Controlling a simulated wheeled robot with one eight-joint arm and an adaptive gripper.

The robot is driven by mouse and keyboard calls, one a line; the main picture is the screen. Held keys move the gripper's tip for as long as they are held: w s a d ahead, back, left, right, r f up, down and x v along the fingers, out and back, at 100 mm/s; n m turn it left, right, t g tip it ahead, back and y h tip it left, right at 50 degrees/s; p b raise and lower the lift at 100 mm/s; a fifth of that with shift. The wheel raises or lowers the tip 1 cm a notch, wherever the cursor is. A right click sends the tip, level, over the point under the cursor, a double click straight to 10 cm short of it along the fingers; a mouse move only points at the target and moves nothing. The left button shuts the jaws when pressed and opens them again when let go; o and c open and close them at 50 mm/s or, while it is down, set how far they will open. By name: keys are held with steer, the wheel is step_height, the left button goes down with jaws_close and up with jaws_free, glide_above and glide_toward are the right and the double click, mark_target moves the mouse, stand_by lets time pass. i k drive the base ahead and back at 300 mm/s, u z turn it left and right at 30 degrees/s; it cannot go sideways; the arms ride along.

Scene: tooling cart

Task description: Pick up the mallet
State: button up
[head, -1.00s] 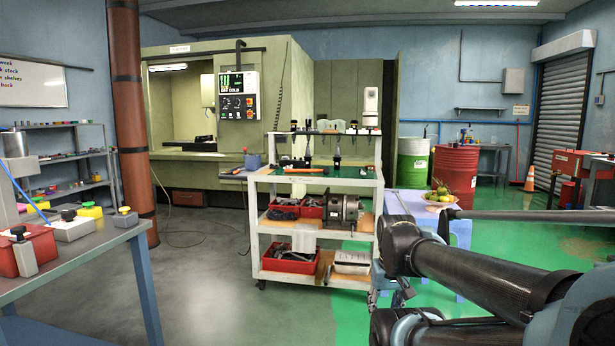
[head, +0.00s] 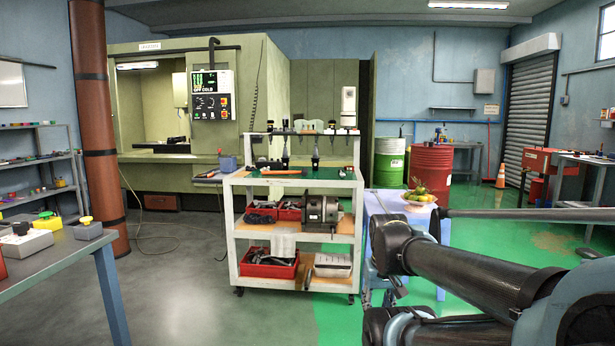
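The tooling cart (head: 229,228) stands ahead, near the middle of the head view. On its green-matted top lies a slim object with an orange-brown, wood-like handle (head: 282,172), apparently the mallet. Its handle lies roughly left to right; its head is too small to make out clearly. My black arm reaches in from the right, well short of the cart top. My gripper cannot be made out in the head view.
Red bins (head: 269,264) and a motor-like machine part (head: 322,213) sit on the cart's lower shelves. A blue-grey workbench (head: 60,256) stands at left. A small table with a fruit bowl (head: 419,198) is right of the cart. Grey floor (head: 190,285) before the cart is clear.

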mark_target(305, 172)
steer(key=z, duration=0.5)
steer(key=i, duration=2.75)
steer(key=u, duration=0.45)
